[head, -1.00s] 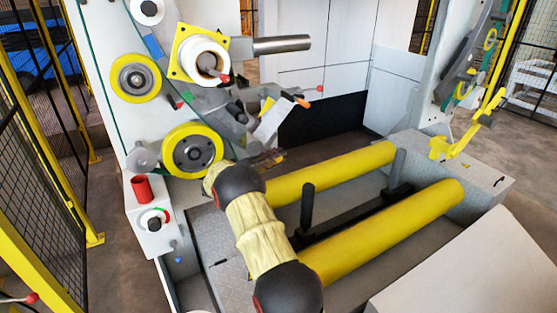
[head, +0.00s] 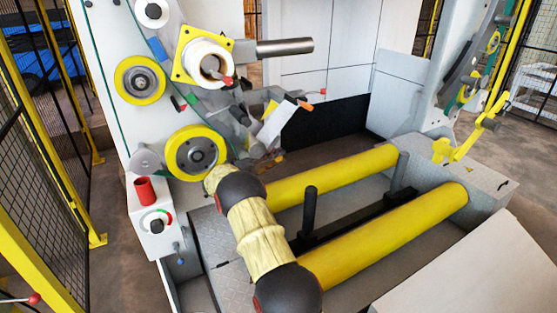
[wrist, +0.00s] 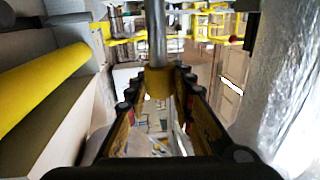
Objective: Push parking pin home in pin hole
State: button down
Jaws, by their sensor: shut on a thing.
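In the wrist view my gripper (wrist: 158,88) is shut on a yellow block-like end (wrist: 157,80), with a grey metal rod (wrist: 157,35) running from it away from the fingers to the top edge. I take this piece to be the parking pin. The rod's far end is out of the picture. I cannot pick out the pin hole or tell whether the rod is in it. In the head view my cream-sleeved arm reaches up to the machine's left panel and largely hides the gripper. I cannot make out the pin there.
Yellow rollers (head: 390,240) lie right of my arm. A yellow-rimmed wheel (head: 195,152) and a control box with a red cylinder (head: 144,190) stand close left. Shiny film-like material (wrist: 288,90) fills the wrist view's right side. A yellow fence (head: 75,120) bounds the left.

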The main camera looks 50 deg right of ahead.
aim_at(268, 150)
jog(key=shift+w+d, duration=0.35)
jog(key=shift+w, duration=0.7)
jog(key=shift+w+d, duration=0.3)
jog(key=shift+w, duration=0.75)
jog(key=shift+w+d, duration=0.35)
jog(key=shift+w, duration=0.7)
jog(key=shift+r, duration=0.25)
